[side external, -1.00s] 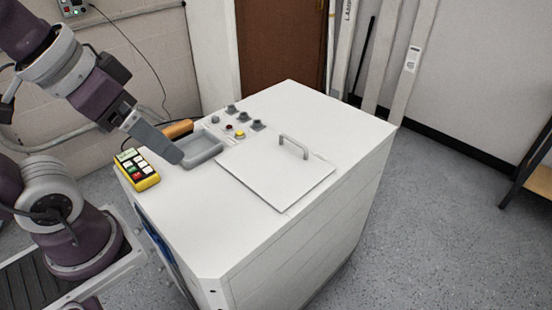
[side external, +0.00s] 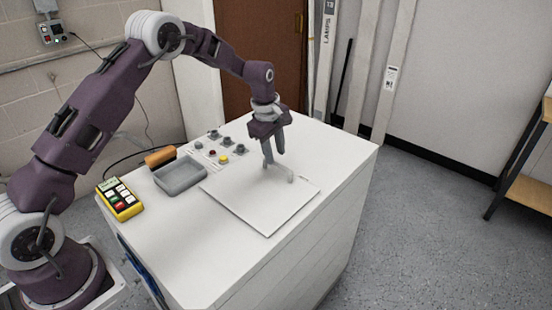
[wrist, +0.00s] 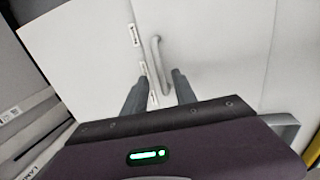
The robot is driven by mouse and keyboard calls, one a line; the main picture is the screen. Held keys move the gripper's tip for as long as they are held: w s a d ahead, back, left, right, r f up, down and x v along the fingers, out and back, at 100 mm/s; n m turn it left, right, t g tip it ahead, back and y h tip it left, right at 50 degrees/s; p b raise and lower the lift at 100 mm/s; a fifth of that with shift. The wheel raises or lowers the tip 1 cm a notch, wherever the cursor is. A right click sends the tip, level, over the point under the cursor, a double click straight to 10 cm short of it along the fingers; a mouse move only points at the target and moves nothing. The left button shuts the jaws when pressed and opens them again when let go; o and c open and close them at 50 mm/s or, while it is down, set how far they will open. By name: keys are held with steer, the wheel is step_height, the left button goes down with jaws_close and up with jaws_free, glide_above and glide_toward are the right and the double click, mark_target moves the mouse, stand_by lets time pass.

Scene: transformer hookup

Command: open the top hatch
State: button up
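The top hatch (side external: 262,205) is a flat white square panel lying closed on top of the white cabinet. Its grey bar handle (side external: 280,172) is near the hatch's far edge. My gripper (side external: 274,160) points down at the handle, and its fingers partly hide it. In the wrist view the handle (wrist: 159,65) lies ahead, between the lines of the two fingers. The fingers of my gripper (wrist: 157,82) are spread apart there, with the handle's near end between or just beyond their tips. I cannot tell whether they touch it.
On the cabinet top are a grey tray (side external: 180,176), an orange-brown handled object (side external: 160,157), a yellow keypad box (side external: 120,198), and several knobs and buttons (side external: 223,159). A shelf (side external: 529,190) stands at the far right. The cabinet top in front of the hatch is clear.

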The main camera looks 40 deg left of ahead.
steer(key=shift+w+f, duration=0.15)
steer(key=shift+f, duration=0.6)
steer(key=shift+w+f, duration=0.15)
steer(key=shift+f, duration=0.55)
jaws_close()
steer(key=shift+r, duration=0.1)
